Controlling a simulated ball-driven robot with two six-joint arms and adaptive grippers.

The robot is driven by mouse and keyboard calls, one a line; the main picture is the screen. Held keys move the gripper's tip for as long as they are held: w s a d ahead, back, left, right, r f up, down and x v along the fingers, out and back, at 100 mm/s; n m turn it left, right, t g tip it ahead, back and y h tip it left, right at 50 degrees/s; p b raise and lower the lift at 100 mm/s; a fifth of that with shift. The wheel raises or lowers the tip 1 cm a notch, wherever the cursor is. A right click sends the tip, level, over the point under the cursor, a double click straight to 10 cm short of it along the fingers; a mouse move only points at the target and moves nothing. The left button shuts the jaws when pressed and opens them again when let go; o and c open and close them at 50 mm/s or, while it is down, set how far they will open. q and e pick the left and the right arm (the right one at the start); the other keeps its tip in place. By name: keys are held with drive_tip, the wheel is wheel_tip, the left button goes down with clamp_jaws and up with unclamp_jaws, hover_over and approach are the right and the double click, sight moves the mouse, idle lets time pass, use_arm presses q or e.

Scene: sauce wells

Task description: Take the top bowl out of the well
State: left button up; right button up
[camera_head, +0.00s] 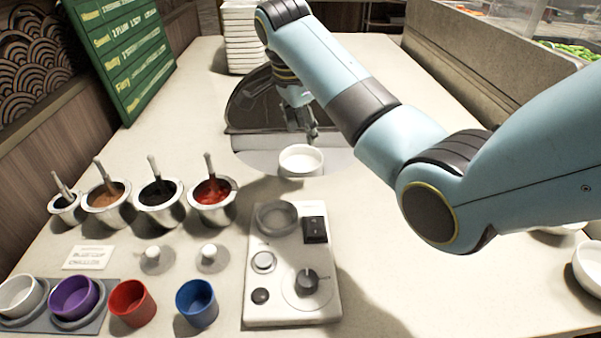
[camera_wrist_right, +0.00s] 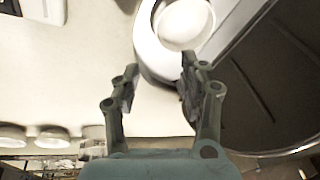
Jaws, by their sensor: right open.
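A white bowl (camera_head: 300,158) sits at the middle of the counter in the head view, on the near side of a dark round-backed tub (camera_head: 248,108). In the right wrist view the white bowl (camera_wrist_right: 184,22) sits inside a white round rim, the well (camera_wrist_right: 150,52), at the top. Whether more bowls lie beneath it is hidden. My right gripper (camera_head: 301,130) is just beyond the bowl in the head view. Its fingers (camera_wrist_right: 158,75) are spread with nothing between them, and the bowl lies past the fingertips. My left gripper is not in view.
A control box (camera_head: 290,270) with a knob and a grey ring stands nearer. Metal sauce pots (camera_head: 212,210) with ladles stand left. Red (camera_head: 132,303) and blue (camera_head: 197,302) cups stand front left. A white stack (camera_head: 240,40) is behind. More white bowls (camera_head: 588,265) are far right.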

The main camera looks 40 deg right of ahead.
drive_tip(key=b, duration=0.3)
approach(310, 171)
drive_tip(key=x, duration=0.5)
drive_tip(key=b+x, duration=0.1)
drive_tip(key=x, duration=0.4)
drive_tip(key=shift+w+d+f, duration=0.15)
drive_tip(key=shift+w+d, duration=0.05)
drive_tip(key=shift+w, duration=0.05)
drive_tip(key=shift+c, duration=0.4)
clamp_jaws()
